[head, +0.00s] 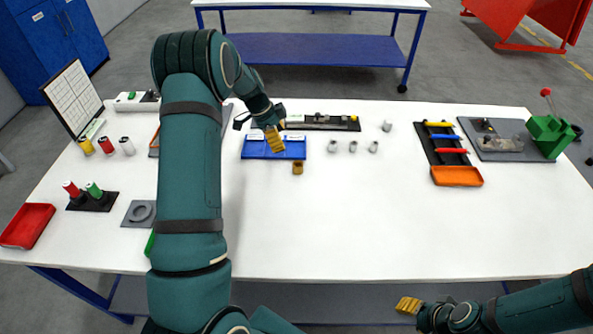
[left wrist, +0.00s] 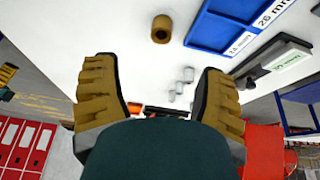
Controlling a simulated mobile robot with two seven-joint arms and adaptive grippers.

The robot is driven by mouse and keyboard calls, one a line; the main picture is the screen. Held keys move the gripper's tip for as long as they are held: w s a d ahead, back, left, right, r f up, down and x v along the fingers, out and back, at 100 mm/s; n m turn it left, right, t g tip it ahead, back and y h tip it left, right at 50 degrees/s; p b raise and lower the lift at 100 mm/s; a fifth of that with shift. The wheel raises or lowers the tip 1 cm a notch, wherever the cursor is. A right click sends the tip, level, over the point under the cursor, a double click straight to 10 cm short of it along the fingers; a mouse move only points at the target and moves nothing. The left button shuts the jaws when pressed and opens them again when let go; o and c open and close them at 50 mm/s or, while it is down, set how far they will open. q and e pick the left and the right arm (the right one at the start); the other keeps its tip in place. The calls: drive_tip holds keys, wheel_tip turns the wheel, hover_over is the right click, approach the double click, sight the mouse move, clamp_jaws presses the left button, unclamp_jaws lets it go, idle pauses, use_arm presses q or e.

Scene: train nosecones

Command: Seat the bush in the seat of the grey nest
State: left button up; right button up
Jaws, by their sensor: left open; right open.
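The bush (head: 297,168) is a small brown-gold hollow cylinder standing on the white table, just in front of the blue tray. It also shows in the left wrist view (left wrist: 161,28), beyond the gap between the fingers. The grey nest (head: 139,213) is a flat grey square with a round raised seat, on the left of the table. My left gripper (head: 275,140) is open and empty above the blue tray, close to the bush but apart from it. My right gripper (head: 409,305) is open and empty, off the table's front edge.
The blue tray (head: 258,150) with labels lies behind the bush. Several small grey cylinders (head: 353,146) stand to its right. My left arm passes between nest and bush. The middle front of the table is clear.

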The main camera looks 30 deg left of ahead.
use_arm(q)
hover_over(298, 164)
drive_tip(key=s+a, duration=0.1)
drive_tip(key=s, duration=0.1)
drive_tip(key=shift+m, duration=0.3)
drive_tip(key=f, duration=0.7)
drive_tip(key=shift+s+a+f, duration=0.2)
drive_tip(key=shift+f, duration=0.15)
drive_tip(key=shift+w+p+x, duration=0.15)
drive_tip(key=shift+p+x, duration=0.1)
drive_tip(key=shift+x, duration=1.05)
drive_tip(key=shift+w+p+x, duration=0.1)
drive_tip(key=shift+p+x, duration=0.1)
drive_tip(key=shift+x, duration=1.1)
drive_tip(key=shift+o, duration=0.2)
drive_tip(key=shift+d+r, duration=0.1)
clamp_jaws()
